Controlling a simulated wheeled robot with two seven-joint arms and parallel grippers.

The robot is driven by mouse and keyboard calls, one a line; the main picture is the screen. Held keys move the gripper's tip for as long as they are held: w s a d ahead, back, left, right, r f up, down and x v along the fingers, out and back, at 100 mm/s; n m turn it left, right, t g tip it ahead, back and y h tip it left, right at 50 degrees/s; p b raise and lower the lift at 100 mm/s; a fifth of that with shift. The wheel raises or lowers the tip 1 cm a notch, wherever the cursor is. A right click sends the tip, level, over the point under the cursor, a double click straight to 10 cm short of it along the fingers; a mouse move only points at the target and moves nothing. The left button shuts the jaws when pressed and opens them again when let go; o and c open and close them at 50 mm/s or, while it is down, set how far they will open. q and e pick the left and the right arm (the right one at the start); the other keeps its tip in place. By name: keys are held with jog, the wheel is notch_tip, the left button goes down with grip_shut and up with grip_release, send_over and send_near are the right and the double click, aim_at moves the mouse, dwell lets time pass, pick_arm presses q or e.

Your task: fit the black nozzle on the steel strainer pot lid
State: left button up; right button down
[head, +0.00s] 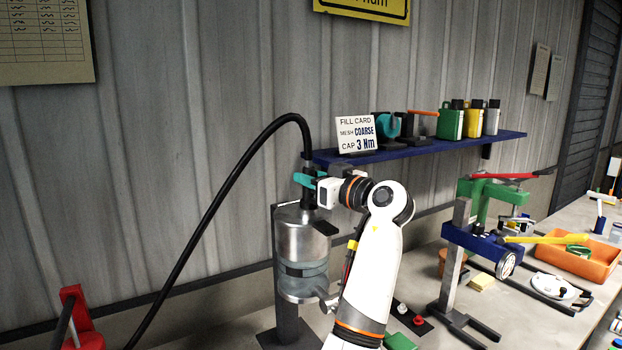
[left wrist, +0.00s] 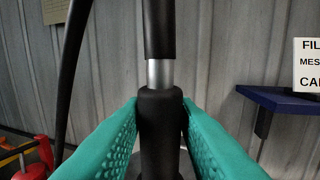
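The steel strainer pot (head: 300,243) stands upright on a dark stand, with its lid (head: 292,214) on top. The black nozzle (head: 308,200) is upright above the lid, at the end of a black hose; it also shows in the left wrist view (left wrist: 160,125) below a bright metal collar. My left gripper (head: 307,182) has its teal fingers on both sides of the nozzle, touching it, and is shut on it; the fingers also show in the left wrist view (left wrist: 160,130). Whether the nozzle's lower end is seated on the lid is hidden. My right gripper is not in view.
The black hose (head: 208,200) arches up and down to the left. A blue shelf (head: 430,147) with a fill card (head: 356,134) and containers is behind. A blue-and-green press (head: 480,240) and an orange tray (head: 575,258) stand on the bench to the right.

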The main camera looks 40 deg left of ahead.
pick_arm(q)
jog(key=o, duration=0.4)
jog(key=shift+d, duration=0.1)
jog(key=shift+d+f, duration=0.1)
jog(key=shift+d, duration=0.3)
jog(key=d+b, duration=0.1)
jog(key=d, duration=0.4)
jog(key=shift+s+d+b, duration=0.2)
jog(key=shift+b, duration=0.2)
jog(key=shift+s+d, duration=0.1)
jog(key=shift+d, duration=0.45)
